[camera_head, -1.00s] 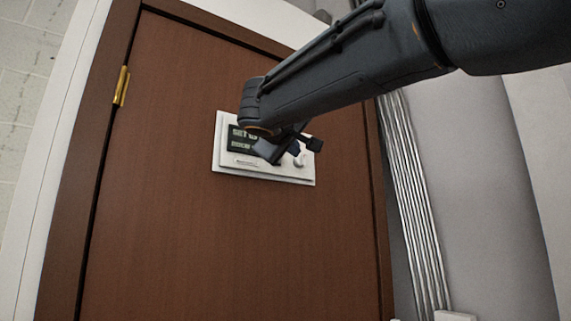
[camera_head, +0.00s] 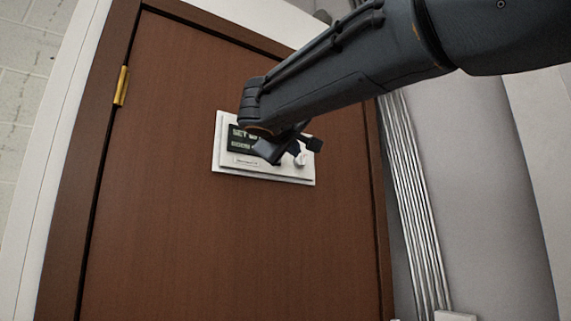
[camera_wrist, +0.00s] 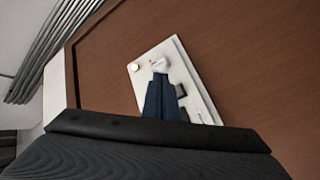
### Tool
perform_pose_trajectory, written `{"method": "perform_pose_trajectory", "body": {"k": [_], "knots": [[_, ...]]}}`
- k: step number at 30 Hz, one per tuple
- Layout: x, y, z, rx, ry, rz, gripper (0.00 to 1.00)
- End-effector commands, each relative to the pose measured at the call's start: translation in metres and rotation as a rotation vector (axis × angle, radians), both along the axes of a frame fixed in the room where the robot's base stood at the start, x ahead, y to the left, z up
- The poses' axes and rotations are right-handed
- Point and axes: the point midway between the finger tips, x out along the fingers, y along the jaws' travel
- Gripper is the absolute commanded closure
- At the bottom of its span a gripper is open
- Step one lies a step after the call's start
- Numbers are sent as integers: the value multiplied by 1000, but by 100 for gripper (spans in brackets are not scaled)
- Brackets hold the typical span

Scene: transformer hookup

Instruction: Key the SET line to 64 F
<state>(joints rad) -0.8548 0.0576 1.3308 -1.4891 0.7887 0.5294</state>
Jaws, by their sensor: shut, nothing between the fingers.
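A white control panel (camera_head: 222,160) is mounted on the brown door, with a dark display (camera_head: 238,140) at its left. The display's top line begins with "SET"; the value after it is hidden behind my arm. A white knob or button (camera_head: 300,159) sits at the panel's right. My gripper (camera_head: 290,149) is shut and empty in front of the panel, close to that knob. In the wrist view the closed fingers (camera_wrist: 161,80) point at a white part (camera_wrist: 159,65) on the panel; I cannot tell whether they touch. A small round cream button (camera_wrist: 134,67) shows near the panel's corner.
The brown door (camera_head: 200,240) fills the middle, with a brass hinge (camera_head: 121,86) at its left. Vertical metal conduits (camera_head: 415,200) run along the wall right of the door. The door face below the panel is clear.

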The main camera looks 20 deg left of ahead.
Motion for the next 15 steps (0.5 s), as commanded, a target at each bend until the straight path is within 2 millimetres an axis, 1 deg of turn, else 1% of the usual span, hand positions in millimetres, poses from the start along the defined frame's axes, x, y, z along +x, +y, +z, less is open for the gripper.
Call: {"method": "perform_pose_trajectory", "body": {"k": [5,15], "knots": [[-4,-5,-1,3,-3,-1,100],[-22,-26,-2,1,-1,-1,100]]}}
